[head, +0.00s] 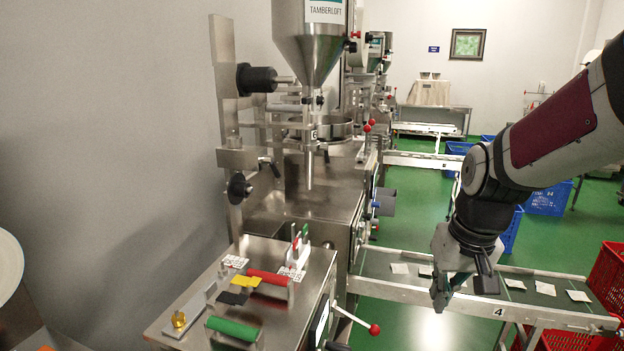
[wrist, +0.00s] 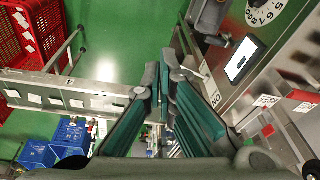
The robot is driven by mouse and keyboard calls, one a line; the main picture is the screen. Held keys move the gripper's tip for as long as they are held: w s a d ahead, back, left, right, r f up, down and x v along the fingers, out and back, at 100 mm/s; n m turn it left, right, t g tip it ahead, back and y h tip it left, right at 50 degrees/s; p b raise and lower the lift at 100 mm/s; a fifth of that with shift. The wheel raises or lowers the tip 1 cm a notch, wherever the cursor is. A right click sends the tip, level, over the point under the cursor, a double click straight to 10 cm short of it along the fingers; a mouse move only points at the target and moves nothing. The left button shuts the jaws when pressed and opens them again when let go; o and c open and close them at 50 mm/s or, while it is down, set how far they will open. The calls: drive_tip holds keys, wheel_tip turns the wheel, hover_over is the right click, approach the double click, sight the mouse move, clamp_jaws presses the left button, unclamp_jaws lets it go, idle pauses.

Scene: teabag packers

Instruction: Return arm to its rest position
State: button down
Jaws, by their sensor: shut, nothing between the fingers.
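My arm reaches in from the right edge of the head view, bent at the elbow. My gripper (head: 441,296) hangs downward in front of the conveyor, in the open space right of the packing machine. Its dark green finger pads also show in the wrist view (wrist: 165,108); the fingers are shut and empty. No part of the gripper is seen touching anything; how far it is from the conveyor is hard to tell.
The steel packing machine (head: 318,185) stands left of my gripper, with a red-knobbed lever (head: 374,329) sticking out. The conveyor (head: 400,283) carries several flat packets. Red crates (head: 608,277) stand at right; blue crates (head: 549,199) behind. Green floor (head: 410,235) is open between.

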drive_tip(key=s+a+r+t, duration=0.1)
drive_tip(key=s+r, duration=0.2)
drive_tip(key=s, duration=0.7)
drive_tip(key=s+a+r, duration=0.1)
drive_tip(key=s+r, duration=0.3)
drive_tip(key=s, duration=0.5)
drive_tip(key=shift+s+a+n+t+p, duration=0.25)
drive_tip(key=shift+s+n+t+p, duration=0.15)
drive_tip(key=shift+r, duration=0.1)
